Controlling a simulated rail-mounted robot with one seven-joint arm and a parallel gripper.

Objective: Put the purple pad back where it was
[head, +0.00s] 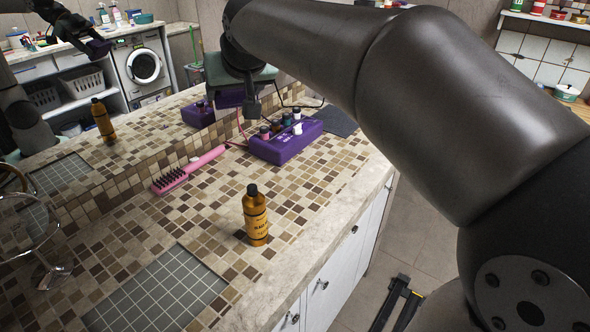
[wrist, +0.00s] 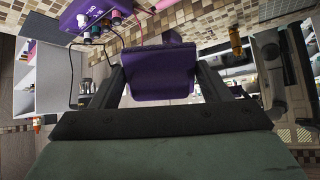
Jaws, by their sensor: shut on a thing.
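The purple pad (wrist: 160,76) is clamped between the two dark fingers of my gripper (wrist: 160,84) in the wrist view. In the head view my gripper (head: 243,101) is raised above the tiled counter, left of the purple bottle rack. The pad (head: 229,98) shows there partly behind a finger. It appears to be clear of the counter. Its underside is hidden.
A purple rack (head: 285,148) with several small bottles stands at the back, beside a dark mat (head: 336,121). A pink hairbrush (head: 188,170), an amber bottle (head: 256,218) and a grey gridded mat (head: 160,292) are on the counter. A wall mirror reflects the scene.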

